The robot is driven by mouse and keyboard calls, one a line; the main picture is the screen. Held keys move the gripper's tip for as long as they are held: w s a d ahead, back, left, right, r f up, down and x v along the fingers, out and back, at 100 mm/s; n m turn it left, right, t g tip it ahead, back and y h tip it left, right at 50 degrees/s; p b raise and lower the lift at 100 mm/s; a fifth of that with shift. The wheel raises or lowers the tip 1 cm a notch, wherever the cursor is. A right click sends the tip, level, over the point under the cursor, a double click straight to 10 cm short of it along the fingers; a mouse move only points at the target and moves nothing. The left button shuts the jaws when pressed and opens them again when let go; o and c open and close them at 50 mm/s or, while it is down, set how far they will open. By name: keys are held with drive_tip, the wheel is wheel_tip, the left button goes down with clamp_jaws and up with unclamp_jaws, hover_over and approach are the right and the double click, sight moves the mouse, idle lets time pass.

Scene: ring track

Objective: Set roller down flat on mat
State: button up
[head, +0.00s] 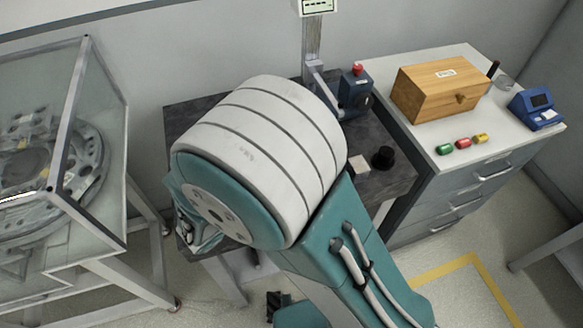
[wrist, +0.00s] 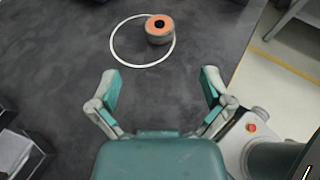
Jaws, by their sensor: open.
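In the wrist view a short cylinder with an orange top and a dark centre hole, seemingly the roller (wrist: 160,37), stands on its end on a dark grey surface (wrist: 60,55). I cannot tell whether that surface is a mat or the bare bench top. The roller's base is at the upper right part of a thin white ring (wrist: 113,49) and hides some of its line. My gripper (wrist: 160,88) is open and empty, its fingers apart, with the roller beyond the fingertips and not touched. In the head view my arm hides the roller and most of the gripper.
The dark bench (head: 185,118) carries a blue device with a red knob (head: 355,92), a cream block (head: 360,166) and a black cylinder (head: 383,158). A white-topped cabinet (head: 410,135) with a wooden box (head: 440,88) stands at right. A glass case (head: 60,140) stands at left.

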drive_tip(key=x, duration=0.4)
drive_tip(key=shift+w+d, duration=0.1)
drive_tip(key=shift+d, duration=0.1)
drive_tip(key=shift+a+x, duration=0.25)
drive_tip(key=shift+x, duration=2.9)
drive_tip(key=shift+f, duration=0.2)
drive_tip(key=c, duration=1.4)
